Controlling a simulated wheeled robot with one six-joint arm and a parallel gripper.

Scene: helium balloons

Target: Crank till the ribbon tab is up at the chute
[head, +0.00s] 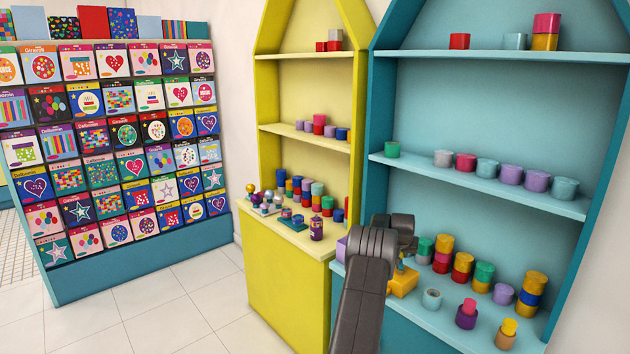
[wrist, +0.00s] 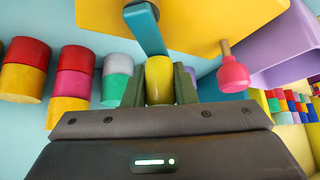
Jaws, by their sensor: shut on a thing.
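In the wrist view my gripper (wrist: 159,88) is shut on a yellow cylindrical knob (wrist: 159,78). The knob sits by the end of a teal crank arm (wrist: 146,30), which runs up to a yellow body (wrist: 205,22). That yellow body also shows in the head view (head: 403,283), partly behind my dark arm, on the teal shelf unit. A pink rounded piece on a tan stem (wrist: 233,75) is at the yellow body's right. A purple piece (wrist: 280,50) lies beside it. I cannot make out a ribbon tab or tell which part is the chute.
Stacked coloured spools (wrist: 75,85) stand close left of my gripper. A yellow shelf unit (head: 285,285) stands left, then a card rack (head: 125,150). White floor between them is clear.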

